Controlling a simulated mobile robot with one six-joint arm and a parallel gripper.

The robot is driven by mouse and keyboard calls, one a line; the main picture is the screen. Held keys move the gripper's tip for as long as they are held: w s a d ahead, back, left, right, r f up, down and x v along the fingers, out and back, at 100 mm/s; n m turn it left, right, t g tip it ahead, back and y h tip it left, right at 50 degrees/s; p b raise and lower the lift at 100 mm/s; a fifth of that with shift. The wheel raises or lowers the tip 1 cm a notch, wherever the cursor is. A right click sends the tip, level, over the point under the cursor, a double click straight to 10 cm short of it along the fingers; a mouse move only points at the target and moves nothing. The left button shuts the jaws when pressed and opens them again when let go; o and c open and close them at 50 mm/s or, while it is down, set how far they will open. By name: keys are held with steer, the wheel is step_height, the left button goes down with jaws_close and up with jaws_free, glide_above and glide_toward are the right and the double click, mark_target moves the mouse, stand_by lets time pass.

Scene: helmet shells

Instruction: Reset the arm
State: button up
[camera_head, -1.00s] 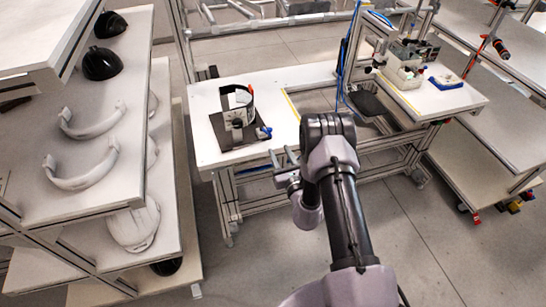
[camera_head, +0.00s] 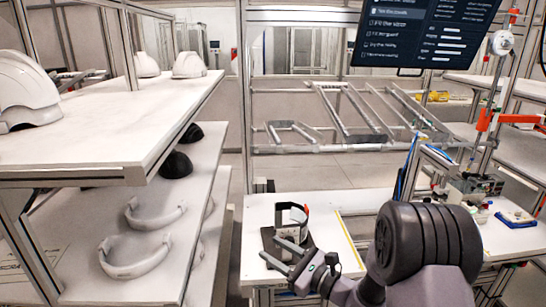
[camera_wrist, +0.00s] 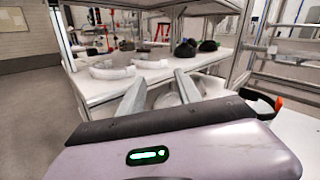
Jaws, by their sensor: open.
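My gripper (camera_head: 287,262) is open and empty in the head view, its two fingers pointing left over the front left part of the white worktable (camera_head: 257,214). In the wrist view my gripper (camera_wrist: 160,92) shows two spread grey fingers with nothing between them, pointing towards the shelf. A device with a dark curved band (camera_head: 291,222) stands on the worktable just behind the gripper, apart from it as far as I can tell. My arm is folded at the lower right of the head view.
At left, a shelf's upper board (camera_head: 110,125) holds white helmet shells (camera_head: 27,88). Its lower board (camera_head: 75,222) holds white curved visor-like parts (camera_head: 136,256) and black shells (camera_head: 176,165). A screen (camera_head: 425,35) hangs at upper right. A blue tray (camera_head: 515,219) lies at right.

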steer(key=s+a+r+n+g+y, duration=0.2)
steer(key=s+a+r+n+g, duration=0.3)
steer(key=s, duration=0.3)
steer(key=s+r+n+g+h+b, duration=0.15)
steer(key=s+n+g+h, duration=0.5)
steer(key=s, duration=0.85)
steer(key=s+d+f+n+t+h+b, duration=0.1)
steer(key=s+d+n+t+h, duration=0.4)
steer(key=d, duration=0.8)
steer(key=s+n+h+b, duration=0.1)
steer(key=s+n+h, duration=0.1)
steer(key=s, duration=0.2)
steer(key=shift+f, duration=0.25)
